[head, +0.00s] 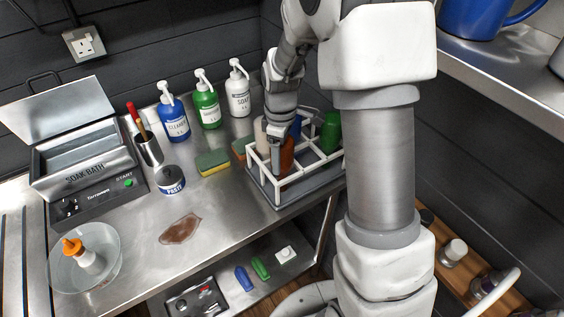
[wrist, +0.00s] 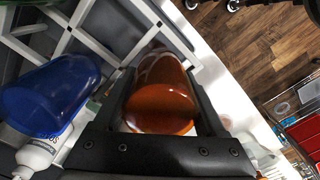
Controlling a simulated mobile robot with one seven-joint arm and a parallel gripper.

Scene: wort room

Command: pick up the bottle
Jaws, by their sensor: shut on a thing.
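An amber-brown bottle (head: 287,160) stands in the front part of a white-framed crate (head: 262,186) on the steel bench. In the wrist view the amber bottle (wrist: 160,105) fills the gap between the two dark fingers. My gripper (head: 277,163) reaches down into the crate from above and is shut on this bottle. My gripper also shows in the wrist view (wrist: 155,75). The gripper and crate bars hide part of the bottle, and I cannot tell whether its base touches the crate floor.
In the crate are a green bottle (head: 331,130), a blue bottle (wrist: 52,95) and a pale one (head: 261,132). Sponges (head: 213,162), pump bottles (head: 172,120), a paste tub (head: 171,180) and a soap bath (head: 85,170) stand left. A brown spill (head: 181,229) marks the bench.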

